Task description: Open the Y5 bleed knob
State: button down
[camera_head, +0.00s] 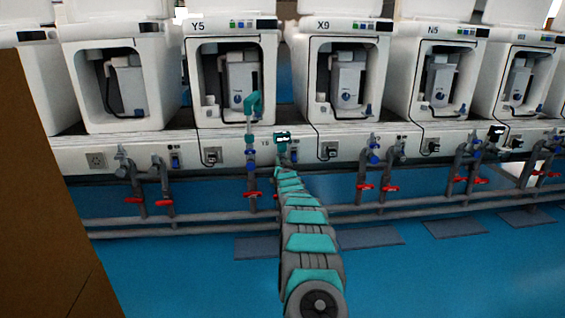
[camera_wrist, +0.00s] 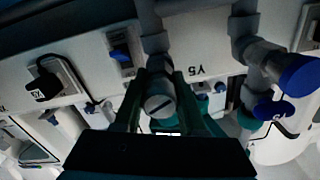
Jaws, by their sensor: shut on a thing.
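My gripper (camera_head: 282,140) is at the end of my teal and grey arm, at the front panel of the Y5 station (camera_head: 222,45). In the wrist view my gripper (camera_wrist: 160,92) has its two dark teal fingers on either side of a grey round knob with a slotted end, which I take to be the bleed knob (camera_wrist: 160,107), and is shut on it. The knob sits on a grey pipe fitting (camera_wrist: 155,43). The upside-down Y5 label (camera_wrist: 197,71) is just beside it. In the head view my arm hides the knob.
Blue valve knobs (camera_wrist: 299,75) on a neighbouring pipe are close by. A teal curved part (camera_head: 254,103) stands above the blue valve (camera_head: 250,155) at Y5. X9 (camera_head: 345,50) is to the right. Red-handled pipes (camera_head: 365,187) run below. The blue floor in front is open.

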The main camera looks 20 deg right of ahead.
jog(key=n, duration=0.6)
jog(key=n+p, duration=0.1)
jog(key=n, duration=0.5)
jog(key=shift+n, duration=0.3)
dwell(0.4)
jog(key=shift+c, duration=2.4)
grip_release()
jog(key=shift+s, duration=0.15)
jog(key=v, duration=0.7)
jog(key=shift+s+p, duration=0.25)
jog(key=shift+p, duration=0.1)
